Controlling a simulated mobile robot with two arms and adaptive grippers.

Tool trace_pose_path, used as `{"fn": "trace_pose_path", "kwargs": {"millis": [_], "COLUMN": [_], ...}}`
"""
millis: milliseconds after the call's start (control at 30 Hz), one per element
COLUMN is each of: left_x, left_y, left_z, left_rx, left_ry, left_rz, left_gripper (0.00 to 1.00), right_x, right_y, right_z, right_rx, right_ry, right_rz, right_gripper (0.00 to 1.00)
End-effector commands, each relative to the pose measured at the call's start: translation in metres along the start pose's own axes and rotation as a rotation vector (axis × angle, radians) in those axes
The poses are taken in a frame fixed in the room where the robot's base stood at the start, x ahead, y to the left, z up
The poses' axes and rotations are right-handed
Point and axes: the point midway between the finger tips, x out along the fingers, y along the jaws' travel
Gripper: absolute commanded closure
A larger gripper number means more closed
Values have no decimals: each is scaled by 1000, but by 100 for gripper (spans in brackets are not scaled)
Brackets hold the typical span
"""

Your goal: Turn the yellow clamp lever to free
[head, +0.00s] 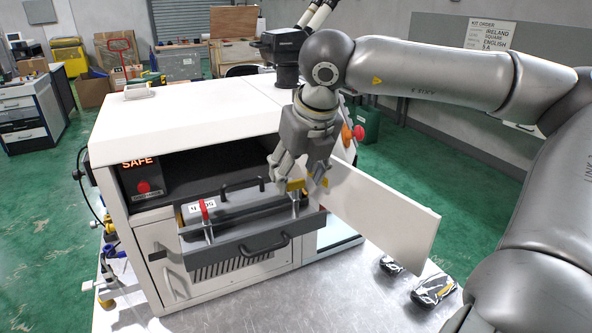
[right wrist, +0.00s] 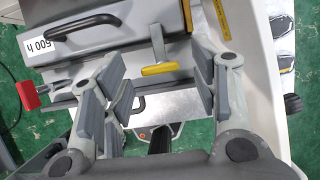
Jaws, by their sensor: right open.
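The yellow clamp lever (head: 295,184) sits on a post at the right end of the pulled-out drawer (head: 240,243) of the white machine. In the right wrist view the yellow clamp lever (right wrist: 160,69) lies crosswise between the fingers, nearer the right pair. My right gripper (head: 298,177) is open and comes down from above, around the lever area; in its own view the right gripper (right wrist: 160,88) shows gaps between both fingers and the lever. I see no contact. My left gripper is not in view.
The open white door (head: 385,222) is close on the right of the drawer. A panel reading SAFE (head: 138,175) is at the left. Dark packages (head: 433,290) lie on the metal table.

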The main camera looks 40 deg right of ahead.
Motion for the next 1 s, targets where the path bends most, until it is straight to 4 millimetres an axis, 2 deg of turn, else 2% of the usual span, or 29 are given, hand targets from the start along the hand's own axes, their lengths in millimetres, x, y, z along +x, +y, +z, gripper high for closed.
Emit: {"fn": "trace_pose_path", "kwargs": {"millis": [167,433,800,1000], "left_x": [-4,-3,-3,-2], "left_y": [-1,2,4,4], "left_z": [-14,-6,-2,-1], "left_rx": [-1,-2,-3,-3], "left_ry": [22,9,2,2], "left_rz": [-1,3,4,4], "left_gripper": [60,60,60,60], "right_x": [12,14,13,14], "right_y": [0,0,0,0], "right_z": [0,0,0,0], "right_rx": [0,0,0,-12], "right_ry": [0,-1,-1,-2], "right_rz": [1,1,1,6], "right_gripper": [45,45,90,90]}}
